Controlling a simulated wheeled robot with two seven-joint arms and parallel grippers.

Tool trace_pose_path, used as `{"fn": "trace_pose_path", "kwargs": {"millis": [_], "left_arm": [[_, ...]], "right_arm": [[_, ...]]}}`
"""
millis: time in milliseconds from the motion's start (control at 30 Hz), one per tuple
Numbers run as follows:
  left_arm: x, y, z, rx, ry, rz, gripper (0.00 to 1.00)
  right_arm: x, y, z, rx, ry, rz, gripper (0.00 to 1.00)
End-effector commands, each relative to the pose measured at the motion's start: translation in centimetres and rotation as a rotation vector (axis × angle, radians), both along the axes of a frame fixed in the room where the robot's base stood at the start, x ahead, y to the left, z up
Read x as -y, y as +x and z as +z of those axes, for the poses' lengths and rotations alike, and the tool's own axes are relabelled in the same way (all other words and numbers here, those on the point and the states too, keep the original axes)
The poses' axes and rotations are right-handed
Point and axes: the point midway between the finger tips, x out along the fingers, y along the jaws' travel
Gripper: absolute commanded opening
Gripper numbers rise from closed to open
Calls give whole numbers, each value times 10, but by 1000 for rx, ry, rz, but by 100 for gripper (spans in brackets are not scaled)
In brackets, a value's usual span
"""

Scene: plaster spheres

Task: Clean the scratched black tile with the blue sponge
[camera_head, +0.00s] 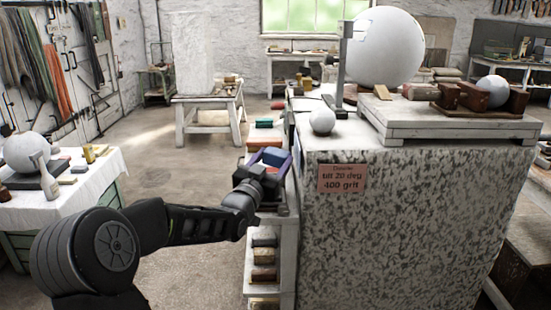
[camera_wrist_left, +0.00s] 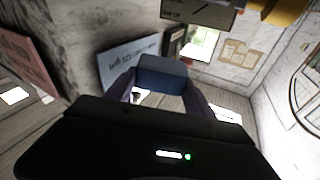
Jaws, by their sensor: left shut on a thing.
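My left gripper (camera_head: 270,163) reaches in from the left, beside the left face of the speckled stone block. It is shut on the blue sponge (camera_head: 275,156). In the left wrist view the sponge (camera_wrist_left: 163,76) sits between the two fingers (camera_wrist_left: 163,92), away from other surfaces as far as I can see. I cannot pick out the scratched black tile with certainty. A dark-edged panel with a thin line on it (camera_wrist_left: 198,11) shows at the top of the wrist view. My right gripper is not in view.
The speckled block (camera_head: 400,225) carries a small white sphere (camera_head: 322,120) and a large one (camera_head: 385,47). A narrow shelf (camera_head: 287,262) with several small blocks stands along its left side. A white-covered table (camera_head: 75,205) is at the left. The floor between is open.

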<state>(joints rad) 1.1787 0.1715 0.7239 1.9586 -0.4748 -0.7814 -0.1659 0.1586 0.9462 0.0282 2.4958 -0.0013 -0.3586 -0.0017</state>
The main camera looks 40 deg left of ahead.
Motion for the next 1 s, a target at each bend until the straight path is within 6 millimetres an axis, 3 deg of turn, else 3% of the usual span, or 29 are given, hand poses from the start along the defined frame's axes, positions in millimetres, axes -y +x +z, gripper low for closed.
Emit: {"fn": "trace_pose_path", "kwargs": {"millis": [267,733,1000], "left_arm": [[0,0,-5,0,-1,0,0],[-3,-2,-45,0,-2,1,0],[-2,-2,-50,1,0,0,0]], "right_arm": [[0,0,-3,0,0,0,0],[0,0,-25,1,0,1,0],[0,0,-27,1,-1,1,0]]}}
